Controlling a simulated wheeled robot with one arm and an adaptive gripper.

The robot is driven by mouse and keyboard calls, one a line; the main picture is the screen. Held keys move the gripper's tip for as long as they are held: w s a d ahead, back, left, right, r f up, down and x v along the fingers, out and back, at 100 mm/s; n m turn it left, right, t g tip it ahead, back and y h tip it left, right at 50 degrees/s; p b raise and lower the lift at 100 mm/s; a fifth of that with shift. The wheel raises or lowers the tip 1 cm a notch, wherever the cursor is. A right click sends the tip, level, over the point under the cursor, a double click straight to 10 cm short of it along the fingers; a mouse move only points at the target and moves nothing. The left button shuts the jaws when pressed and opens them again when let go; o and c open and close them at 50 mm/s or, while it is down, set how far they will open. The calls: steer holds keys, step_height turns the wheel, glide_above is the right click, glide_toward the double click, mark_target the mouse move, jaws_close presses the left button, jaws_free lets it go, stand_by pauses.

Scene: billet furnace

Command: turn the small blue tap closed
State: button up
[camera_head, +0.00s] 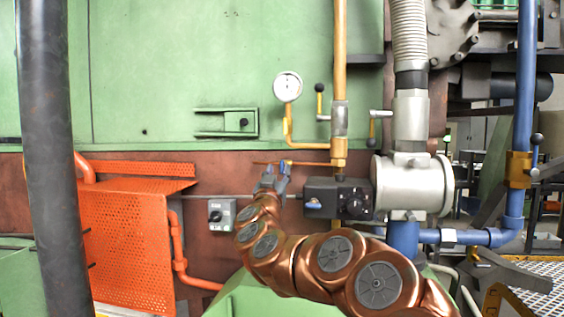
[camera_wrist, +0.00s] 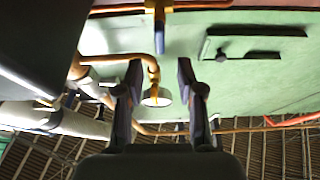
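The small blue tap (camera_wrist: 159,38) shows at the top of the wrist view. Its blue lever hangs from a brass body on a thin copper pipe. My gripper (camera_wrist: 160,66) is open, with one dark finger on each side of the lever's line. The lever appears just beyond the fingertips, and I see no contact. In the head view my gripper (camera_head: 273,178) is at the copper pipe, left of the black valve box. The tap is small there and hard to tell from the fingers.
A black box (camera_head: 338,199) with another blue lever (camera_head: 313,205) sits just right of my gripper. A pressure gauge (camera_head: 287,86) and its yellow pipe are above. A grey switch (camera_head: 221,214) and an orange perforated guard (camera_head: 130,240) are to the left.

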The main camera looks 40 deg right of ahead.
mark_target(281, 163)
steer(key=p+x, duration=0.1)
steer(key=x, duration=0.5)
steer(key=shift+w+d, duration=0.15)
steer(key=shift+w, duration=0.05)
steer(key=shift+c, duration=0.3)
jaws_close()
steer(key=shift+d, duration=0.15)
